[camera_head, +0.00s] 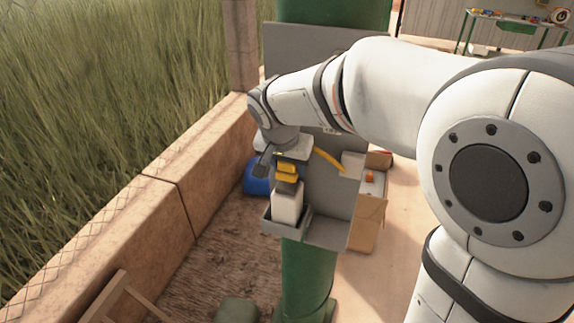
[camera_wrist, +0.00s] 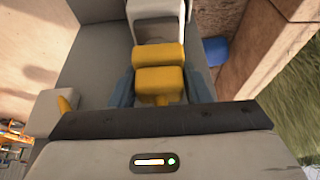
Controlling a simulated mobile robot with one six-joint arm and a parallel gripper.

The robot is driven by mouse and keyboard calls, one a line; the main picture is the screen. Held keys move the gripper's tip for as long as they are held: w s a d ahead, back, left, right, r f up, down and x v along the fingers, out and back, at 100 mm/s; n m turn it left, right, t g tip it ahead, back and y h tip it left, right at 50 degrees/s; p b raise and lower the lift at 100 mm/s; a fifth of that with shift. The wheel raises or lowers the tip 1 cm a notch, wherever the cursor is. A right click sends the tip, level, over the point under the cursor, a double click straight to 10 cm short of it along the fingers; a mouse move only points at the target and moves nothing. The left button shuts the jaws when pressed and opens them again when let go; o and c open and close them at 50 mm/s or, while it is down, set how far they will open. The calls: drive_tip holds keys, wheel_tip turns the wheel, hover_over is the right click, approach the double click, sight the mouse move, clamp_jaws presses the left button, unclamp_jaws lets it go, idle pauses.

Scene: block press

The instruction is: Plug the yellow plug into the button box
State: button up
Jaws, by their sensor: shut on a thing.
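My gripper (camera_head: 284,163) is shut on the yellow plug (camera_head: 287,173), in front of the grey panel. In the wrist view the plug (camera_wrist: 159,56) sits between two blue-grey fingers (camera_wrist: 160,92). A white block (camera_head: 287,203), likely the button box, stands upright in a grey holder at the panel's lower edge. The plug is just above it in the head view; I cannot tell if they touch. The white block also shows at the top of the wrist view (camera_wrist: 166,12).
The grey panel (camera_head: 333,205) is mounted on a green post (camera_head: 308,273). A cardboard box (camera_head: 366,225) stands right of it, and a blue object (camera_head: 256,178) lies to the left. A low brick wall (camera_head: 140,215) borders the grass. My arm covers much of the right side.

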drive_tip(key=shift+f+b, duration=0.6)
drive_tip(key=shift+b, duration=0.05)
drive_tip(key=o, duration=1)
drive_tip(key=b+v, duration=0.1)
drive_tip(key=v, duration=0.7)
drive_tip(key=shift+f, duration=0.1)
drive_tip(key=s+d+f+n, duration=0.2)
drive_tip(key=s+d+f, duration=0.3)
drive_tip(key=s+d, duration=0.2)
drive_tip(key=s+d+f+n+y, duration=0.1)
drive_tip(key=s+d+f+n, duration=0.1)
drive_tip(key=s+d+f, duration=0.2)
drive_tip(key=s+d, duration=0.3)
drive_tip(key=s, duration=0.3)
drive_tip(key=shift+d+f+g+y, duration=0.3)
drive_tip(key=shift+d+f+g, duration=0.1)
